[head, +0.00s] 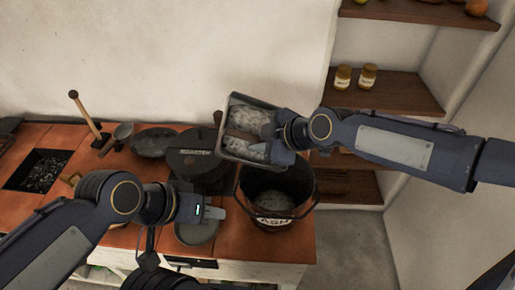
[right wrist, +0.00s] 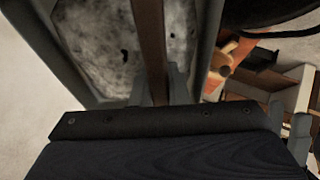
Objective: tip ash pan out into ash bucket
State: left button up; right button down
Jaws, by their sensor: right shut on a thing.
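The ash pan (head: 228,133) is a grey metal tray with a brown bar across its middle and grey ash on both sides of the bar. My right gripper (head: 268,144) is shut on the bar, which also shows between its fingers in the right wrist view (right wrist: 152,45). The pan is held up, its lower edge by the back left rim of the ash bucket (head: 269,220). The bucket is dark, labelled ASH, with grey ash inside. My left gripper (head: 216,212) is left of the bucket, with no object visible in it; its jaw gap cannot be made out.
A dark lidded pot (head: 192,160) stands left of the pan, with a dark skillet (head: 153,142) beyond it. A small grey pan (head: 196,233) lies under my left gripper. A sunken grate (head: 40,170) is far left. Wooden shelves with jars (head: 368,77) stand behind right.

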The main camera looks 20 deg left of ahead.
jog(key=shift+s+d+r+n+t+y+b, duration=0.1)
jog(key=shift+s+d+r+t+y+b, duration=0.45)
jog(key=shift+b, duration=2.35)
jog(key=shift+w+d+f+n+t+y+b, duration=0.2)
jog(key=shift+y+b, duration=0.7)
jog(key=shift+b, duration=2.05)
jog(key=shift+s+d+r+t+y+b, duration=0.1)
jog(key=shift+s+d+t+y+b, duration=0.45)
jog(key=shift+b, duration=2.35)
jog(key=shift+w+a+r+y+b, duration=0.1)
jog(key=shift+w+r+y+b, duration=0.3)
jog(key=shift+b, duration=0.6)
jog(key=shift+s, duration=0.15)
